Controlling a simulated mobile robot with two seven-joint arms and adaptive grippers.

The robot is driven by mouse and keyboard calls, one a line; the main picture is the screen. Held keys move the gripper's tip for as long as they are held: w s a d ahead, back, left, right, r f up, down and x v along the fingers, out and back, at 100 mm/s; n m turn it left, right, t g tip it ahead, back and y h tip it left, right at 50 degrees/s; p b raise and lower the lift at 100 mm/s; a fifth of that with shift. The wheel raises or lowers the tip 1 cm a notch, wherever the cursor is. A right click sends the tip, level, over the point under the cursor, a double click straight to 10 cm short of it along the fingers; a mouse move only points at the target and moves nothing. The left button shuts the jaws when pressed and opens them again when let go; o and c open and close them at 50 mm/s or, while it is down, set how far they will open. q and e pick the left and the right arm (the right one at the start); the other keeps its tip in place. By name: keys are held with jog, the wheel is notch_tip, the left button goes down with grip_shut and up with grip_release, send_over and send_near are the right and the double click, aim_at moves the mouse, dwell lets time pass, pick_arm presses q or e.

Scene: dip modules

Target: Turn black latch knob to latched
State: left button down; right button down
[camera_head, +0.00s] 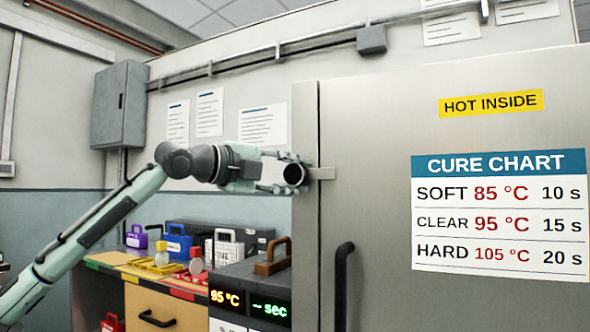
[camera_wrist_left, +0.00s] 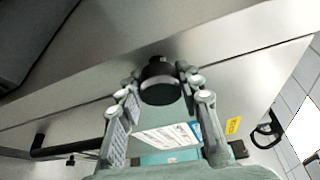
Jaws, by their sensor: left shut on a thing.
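The black latch knob (camera_head: 295,174) sits at the left edge of the big steel door, beside a small metal latch tab (camera_head: 322,173). My left gripper (camera_head: 284,174) reaches in from the left and is shut around the knob. In the left wrist view the knob (camera_wrist_left: 160,82) lies between the two fingers of my left gripper (camera_wrist_left: 160,90). The knob's underside and the exact finger contact are partly hidden. My right gripper is in neither view.
The steel door (camera_head: 380,130) fills the right side, with a black handle (camera_head: 343,285) and a cure chart (camera_head: 501,212). A bench at the lower left holds several coloured modules, including a blue one (camera_head: 179,242), and a controller with displays (camera_head: 250,300).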

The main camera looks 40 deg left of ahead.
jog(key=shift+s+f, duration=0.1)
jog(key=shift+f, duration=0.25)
pick_arm(q)
jog(key=c, duration=1)
grip_release()
jog(key=shift+s, duration=0.1)
jog(key=shift+s+r, duration=0.15)
jog(key=shift+s, duration=0.2)
jog(key=s, duration=0.3)
jog(key=s+a, duration=0.1)
jog(key=s, duration=0.3)
jog(key=s+a, duration=0.1)
jog(key=s, duration=0.3)
jog(key=shift+r, duration=0.35)
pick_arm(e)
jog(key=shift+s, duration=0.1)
